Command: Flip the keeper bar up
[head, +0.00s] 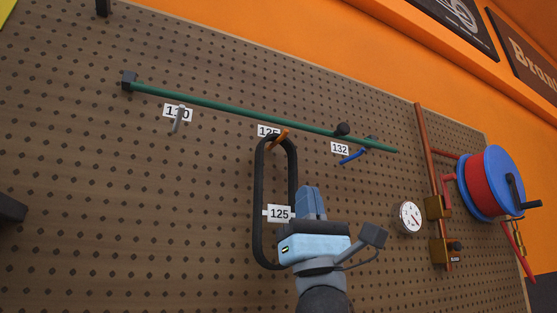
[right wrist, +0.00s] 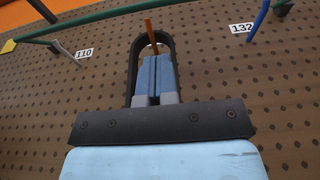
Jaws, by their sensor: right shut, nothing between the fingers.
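The keeper bar (head: 235,107) is a long green bar across the pegboard, sloping down to the right from a dark block at its left end. A black knob (head: 343,129) sits near its right end. It also shows at the top of the right wrist view (right wrist: 90,18). Below it, a black belt loop (head: 259,200) hangs on an orange peg (head: 279,138). My right gripper (head: 311,190) is shut and empty, below the bar and in front of the loop's right side. In the right wrist view its blue fingers point at the orange peg (right wrist: 150,32).
A grey peg (head: 177,120) by the 110 label and a blue peg (head: 353,157) by the 132 label stick out under the bar. A round gauge (head: 408,217), copper pipes and a red and blue hose reel (head: 490,182) are at the right. The board's lower left is mostly clear.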

